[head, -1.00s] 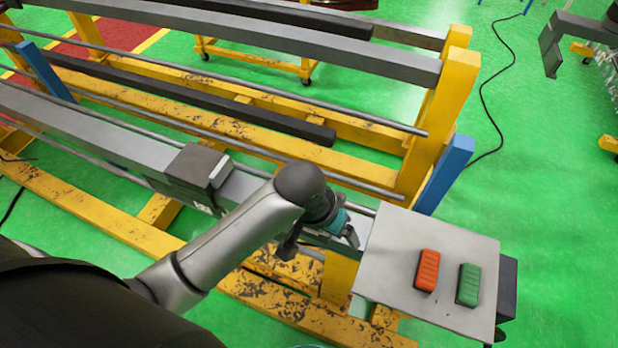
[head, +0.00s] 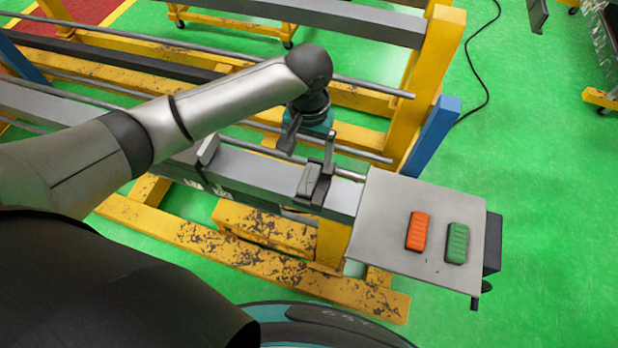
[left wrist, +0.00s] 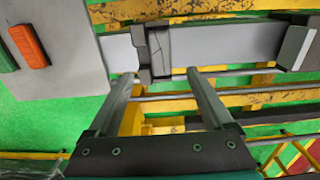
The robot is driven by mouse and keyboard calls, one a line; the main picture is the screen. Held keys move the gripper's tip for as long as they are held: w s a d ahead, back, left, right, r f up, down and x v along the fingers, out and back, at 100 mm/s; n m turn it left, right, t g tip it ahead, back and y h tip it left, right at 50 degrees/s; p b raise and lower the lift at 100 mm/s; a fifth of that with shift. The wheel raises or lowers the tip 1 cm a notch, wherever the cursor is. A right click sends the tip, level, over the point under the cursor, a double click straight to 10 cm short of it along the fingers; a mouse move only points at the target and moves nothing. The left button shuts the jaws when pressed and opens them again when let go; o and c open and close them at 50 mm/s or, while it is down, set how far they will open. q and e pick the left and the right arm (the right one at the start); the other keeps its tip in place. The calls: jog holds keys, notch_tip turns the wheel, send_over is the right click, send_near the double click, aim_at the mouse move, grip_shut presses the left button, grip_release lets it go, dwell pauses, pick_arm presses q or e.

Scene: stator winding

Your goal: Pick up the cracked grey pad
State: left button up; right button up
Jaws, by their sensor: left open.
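A dark grey pad (head: 316,184) sits on the grey beam just left of the metal plate. In the left wrist view this pad (left wrist: 158,50) shows thin dark lines like cracks on its face. My left gripper (head: 309,146) is open and empty, a little behind and above the pad in the head view. In the left wrist view its two fingers (left wrist: 161,76) point toward the pad, with the tips spread to either side of it and apart from it. My right gripper is not in view.
A metal plate (head: 390,240) at the beam's end carries an orange block (head: 418,231) and a green block (head: 456,243). A blue post (head: 431,137) and yellow frame (head: 428,90) stand behind. A light grey-faced block (head: 207,150) sits further left on the beam. Green floor is open at right.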

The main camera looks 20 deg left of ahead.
aim_at(309, 178)
pick_arm(q)
jog(key=f, duration=0.3)
jog(key=f+b, duration=0.1)
jog(key=f, duration=0.6)
jog(key=shift+w+f, duration=0.3)
jog(key=shift+f, duration=0.1)
jog(key=shift+c, duration=0.2)
grip_shut()
